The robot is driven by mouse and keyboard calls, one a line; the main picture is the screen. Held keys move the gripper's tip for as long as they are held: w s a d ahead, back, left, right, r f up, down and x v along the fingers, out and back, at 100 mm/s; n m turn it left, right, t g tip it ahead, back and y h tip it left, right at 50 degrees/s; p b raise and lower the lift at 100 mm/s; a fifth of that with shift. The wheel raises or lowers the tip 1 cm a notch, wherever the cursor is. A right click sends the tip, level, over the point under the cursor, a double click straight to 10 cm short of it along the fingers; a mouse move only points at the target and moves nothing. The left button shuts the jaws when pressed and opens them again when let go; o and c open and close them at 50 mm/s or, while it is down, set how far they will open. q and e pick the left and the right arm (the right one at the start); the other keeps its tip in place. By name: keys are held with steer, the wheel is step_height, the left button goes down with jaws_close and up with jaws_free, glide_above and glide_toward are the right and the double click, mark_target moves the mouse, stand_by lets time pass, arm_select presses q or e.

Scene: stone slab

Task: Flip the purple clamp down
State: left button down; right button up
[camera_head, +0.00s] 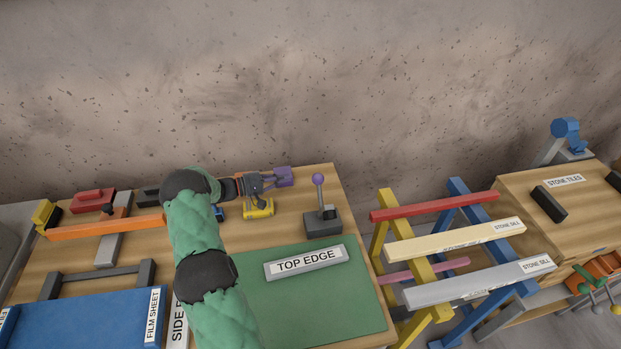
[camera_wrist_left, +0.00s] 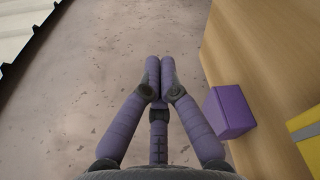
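The purple clamp (camera_head: 319,194) is an upright lever with a purple ball knob on a dark grey base, at the back right of the workbench in the head view. My left gripper (camera_head: 268,180) is to its left near the bench's back edge, apart from the clamp. In the left wrist view its purple fingers (camera_wrist_left: 155,85) are brought together, with nothing visible between them. A purple block (camera_head: 284,177) lies beside the fingertips; it also shows in the left wrist view (camera_wrist_left: 231,111), right of the fingers. The clamp does not show in the wrist view. My right gripper is out of view.
A yellow part (camera_head: 259,210) lies just in front of my left gripper. A "TOP EDGE" block (camera_head: 305,262) rests on the green mat (camera_head: 345,310). Coloured trestles with stone sills (camera_head: 455,242) stand at the right. The wall is close behind the bench.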

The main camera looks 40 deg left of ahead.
arm_select(q)
steer(key=r+b+x, duration=0.1)
steer(key=x, duration=0.9)
steer(key=shift+s+d+r, duration=0.15)
steer(key=shift+s+d, duration=0.4)
steer(key=shift+s, duration=0.15)
steer(key=shift+s+d+r, duration=0.2)
steer(key=shift+s+d, duration=0.4)
steer(key=shift+s, duration=0.05)
steer(key=shift+b, duration=0.3)
